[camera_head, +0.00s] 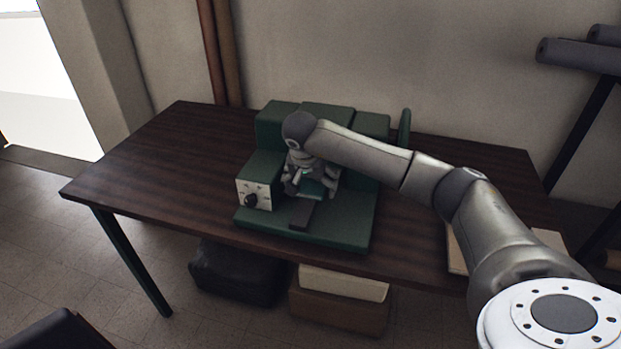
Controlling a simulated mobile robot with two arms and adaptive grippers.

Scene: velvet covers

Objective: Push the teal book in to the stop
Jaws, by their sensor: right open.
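A dark green press-like fixture (345,232) stands on the table, with a flat base and raised blocks at its back and sides. My right gripper (307,190) is over the middle of the fixture, pointing down, with its jaws open. A teal patch (328,182), which looks like part of the teal book, shows just beside and behind the fingers. The gripper and wrist hide most of it, so I cannot tell whether they touch or how far in it sits. My left gripper is not in view.
A pale box with a dark knob (252,195) is on the fixture's left side. A dark block (302,213) lies at its front. The dark wooden table (150,185) is clear on the left. Boxes (340,300) stand underneath. Rolls (580,54) hang at the right.

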